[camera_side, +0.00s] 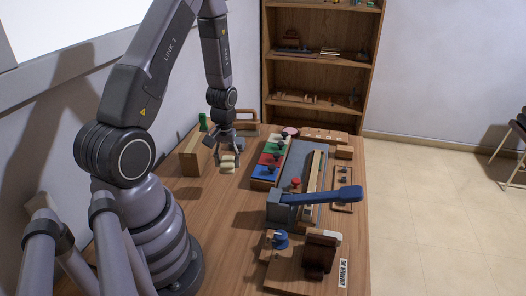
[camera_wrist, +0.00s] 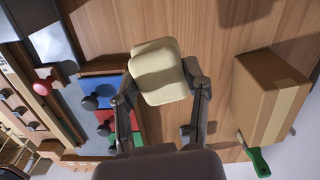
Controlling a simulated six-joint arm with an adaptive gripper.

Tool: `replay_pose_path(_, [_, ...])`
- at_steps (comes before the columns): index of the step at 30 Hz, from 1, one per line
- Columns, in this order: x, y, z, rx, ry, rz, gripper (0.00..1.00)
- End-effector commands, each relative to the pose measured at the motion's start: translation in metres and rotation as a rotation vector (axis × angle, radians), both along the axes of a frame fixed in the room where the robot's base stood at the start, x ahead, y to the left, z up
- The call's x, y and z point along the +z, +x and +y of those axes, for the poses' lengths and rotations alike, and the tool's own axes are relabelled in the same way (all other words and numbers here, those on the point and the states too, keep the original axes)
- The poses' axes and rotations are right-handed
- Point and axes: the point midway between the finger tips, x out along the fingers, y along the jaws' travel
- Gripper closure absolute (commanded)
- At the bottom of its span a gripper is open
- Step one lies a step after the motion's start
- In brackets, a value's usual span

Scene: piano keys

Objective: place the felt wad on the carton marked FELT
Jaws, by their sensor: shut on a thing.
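The cream felt wad (camera_wrist: 156,58) is between the fingers of my gripper (camera_wrist: 160,86) in the wrist view. My gripper is shut on it. The wad also shows under my gripper (camera_side: 228,150) in the side view as a small pale block (camera_side: 228,164), held over the left part of the table; its gap to the table is hard to judge. A brown cardboard carton (camera_side: 190,155) stands left of my gripper in the side view, apart from the wad. It shows on the right in the wrist view (camera_wrist: 264,98). I can read no FELT marking on it.
Green, red and blue blocks (camera_side: 266,172) with dark knobs lie right of my gripper. Beyond them is a grey bed with a blue-handled lever (camera_side: 325,196). A green object (camera_side: 203,122) stands behind the carton. Bare wood (camera_side: 215,195) lies in front of my gripper.

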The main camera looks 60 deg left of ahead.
Motion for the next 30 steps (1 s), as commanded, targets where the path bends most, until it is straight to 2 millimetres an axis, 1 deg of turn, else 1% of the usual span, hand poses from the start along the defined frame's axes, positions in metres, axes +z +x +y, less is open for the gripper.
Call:
replay_pose_path(2, [0.015,-0.003,0.006,-0.003,0.003,-0.004,0.69])
replay_pose_path(5, [0.040,-0.016,0.021,-0.023,0.006,-0.008,0.69])
replay_pose_path(8, [0.070,-0.040,0.040,-0.061,0.008,-0.008,0.69])
replay_pose_path(10, [0.090,-0.059,0.050,-0.090,0.007,-0.006,0.69])
replay_pose_path(12, [0.107,-0.077,0.057,-0.118,0.007,-0.005,0.69])
replay_pose_path(16, [0.130,-0.103,0.063,-0.161,0.005,-0.003,0.69])
replay_pose_path(18, [0.136,-0.110,0.065,-0.175,0.003,-0.002,0.69])
replay_pose_path(21, [0.135,-0.110,0.073,-0.186,-0.002,0.000,0.69])
replay_pose_path(23, [0.130,-0.104,0.083,-0.188,-0.004,0.001,0.69])
replay_pose_path(30, [0.101,-0.071,0.136,-0.188,-0.002,0.000,0.69])
